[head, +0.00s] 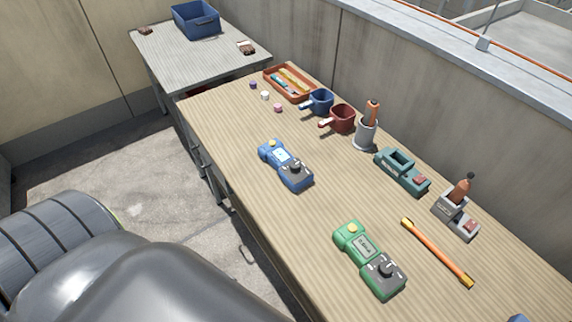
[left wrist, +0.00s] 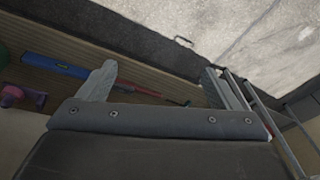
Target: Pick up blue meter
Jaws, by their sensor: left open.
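The blue meter (head: 286,166) lies on the wooden workbench, left of its middle in the head view. It has a yellow knob at its far end, a pale screen and a dark grey near end with a black dial. A similar green meter (head: 369,261) lies nearer the front of the picture. My left gripper (left wrist: 155,88) shows in the left wrist view with its fingers spread and nothing between them. It is off the head view, and the blue meter cannot be made out in the wrist view. My right gripper is in neither view.
Behind the blue meter are a blue cup (head: 321,101), a red cup (head: 342,118), a holder (head: 366,135) and an orange tray (head: 270,84). An orange rod (head: 437,253) lies right of the green meter. Bare bench surrounds the blue meter. A wall runs behind.

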